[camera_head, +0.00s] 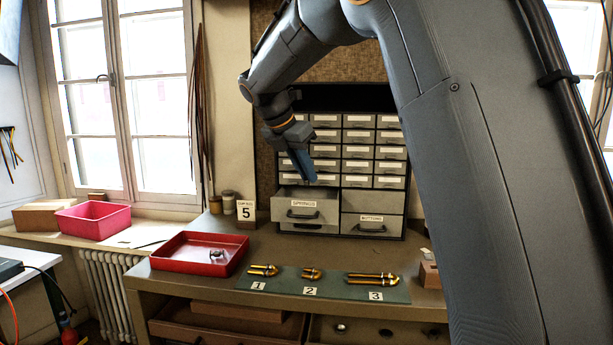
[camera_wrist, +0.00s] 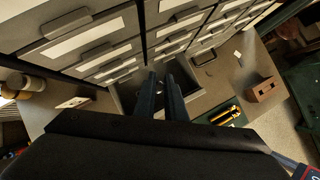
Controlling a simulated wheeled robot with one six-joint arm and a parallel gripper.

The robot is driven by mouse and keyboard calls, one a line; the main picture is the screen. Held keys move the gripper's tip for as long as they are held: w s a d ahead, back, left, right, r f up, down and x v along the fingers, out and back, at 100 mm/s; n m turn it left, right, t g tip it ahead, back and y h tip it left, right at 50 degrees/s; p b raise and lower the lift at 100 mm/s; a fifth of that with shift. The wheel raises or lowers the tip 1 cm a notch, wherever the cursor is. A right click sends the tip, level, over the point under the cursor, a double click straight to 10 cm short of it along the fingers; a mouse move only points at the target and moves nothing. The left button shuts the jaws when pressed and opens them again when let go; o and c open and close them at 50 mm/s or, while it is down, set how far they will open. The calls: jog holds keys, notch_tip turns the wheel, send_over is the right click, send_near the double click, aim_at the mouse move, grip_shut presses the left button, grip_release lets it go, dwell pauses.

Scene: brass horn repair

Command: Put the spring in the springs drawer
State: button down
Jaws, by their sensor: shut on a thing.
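The springs drawer (camera_head: 303,212), a grey drawer labelled SPRINGS, is pulled out from the cabinet. Its dark inside (camera_wrist: 128,95) shows below the fingers in the wrist view. My gripper (camera_head: 306,180) points down above the open drawer, and its long dark fingers (camera_wrist: 165,92) are close together. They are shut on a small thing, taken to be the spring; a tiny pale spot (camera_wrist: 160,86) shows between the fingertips. The spring's shape is mostly hidden by the fingers and too small to make out.
The cabinet (camera_head: 374,154) has several small labelled drawers, shut, and a mutings-like labelled drawer (camera_head: 371,225) beside the open one. A red tray (camera_head: 180,265) holds a small metallic thing (camera_head: 217,254). A green mat (camera_head: 330,291) carries brass tubes. A number 5 card (camera_head: 246,212) stands left of the cabinet.

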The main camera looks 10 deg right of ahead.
jog(key=shift+f, duration=0.9)
jog(key=shift+f, duration=0.55)
jog(key=c, duration=1.8)
grip_release()
jog(key=shift+r, duration=0.2)
jog(key=b+v, duration=0.2)
jog(key=v, duration=1)
jog(key=shift+r+b, duration=0.4)
